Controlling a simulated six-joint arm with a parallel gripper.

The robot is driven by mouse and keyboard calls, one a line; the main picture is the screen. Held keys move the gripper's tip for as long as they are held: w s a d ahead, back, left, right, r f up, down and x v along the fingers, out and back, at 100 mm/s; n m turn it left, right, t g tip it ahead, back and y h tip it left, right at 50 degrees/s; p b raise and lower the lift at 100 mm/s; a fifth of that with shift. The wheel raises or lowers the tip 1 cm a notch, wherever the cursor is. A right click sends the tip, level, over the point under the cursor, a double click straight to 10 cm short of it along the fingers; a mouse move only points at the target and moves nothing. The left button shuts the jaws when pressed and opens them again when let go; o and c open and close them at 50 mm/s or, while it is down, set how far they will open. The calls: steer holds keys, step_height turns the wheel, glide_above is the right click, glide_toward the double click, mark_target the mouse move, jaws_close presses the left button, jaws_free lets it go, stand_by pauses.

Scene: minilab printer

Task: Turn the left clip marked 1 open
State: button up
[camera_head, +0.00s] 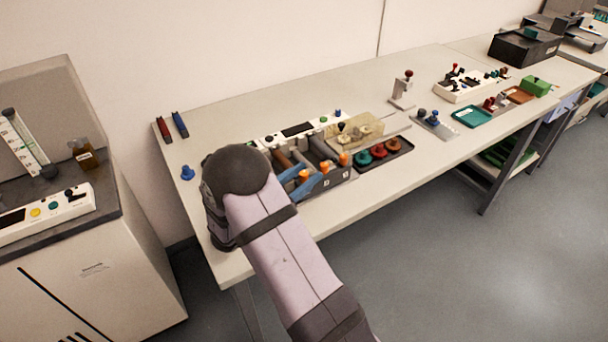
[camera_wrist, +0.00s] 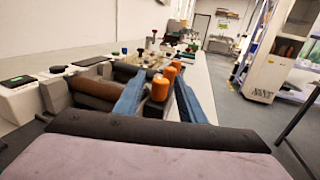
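The printer unit (camera_head: 337,180) on the bench has a row of three orange-capped clips along its front edge. The nearest, leftmost orange clip (camera_head: 303,175) stands upright on a dark stem between the two blue fingers of my gripper (camera_head: 296,181). In the wrist view, this clip (camera_wrist: 160,89) shows between the open fingers of my gripper (camera_wrist: 159,98), with a narrow gap on both sides. Labels 2 and 3 show below the other two clips; the mark 1 is hidden, apparently behind my arm. The fingertips' height against the cap is hard to judge.
The middle clip (camera_head: 324,166) and right clip (camera_head: 342,158) stand close beyond the fingers. Brown rollers (camera_wrist: 98,94) lie left of the fingers. A dark tray (camera_head: 402,150) with teal and red knobs lies to the right. A blue knob (camera_head: 187,172) stands on the bench at left.

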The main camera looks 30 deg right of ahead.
jaws_close()
steer(key=shift+m+g, duration=0.3)
steer(key=shift+g, duration=0.1)
steer(key=m+g+b, duration=0.1)
steer(key=m+g, duration=0.1)
steer(key=g, duration=0.1)
steer(key=m+g+b, duration=0.1)
steer(key=m+g, duration=0.1)
steer(key=g, duration=0.1)
steer(key=shift+f+g+h, duration=0.2)
steer(key=shift+g+h, duration=0.1)
steer(key=shift+s+r+m+g+y+b, duration=0.1)
steer(key=shift+m+g+y+b, duration=0.35)
steer(key=shift+m+g, duration=0.7)
steer(key=shift+m+g+y+b, duration=0.25)
steer(key=shift+m+g+b, duration=0.4)
steer(key=shift+g, duration=0.9)
steer(key=shift+r+m+g+y, duration=0.1)
steer(key=shift+m+g+y, duration=0.2)
steer(key=shift+g, duration=0.1)
jaws_free()
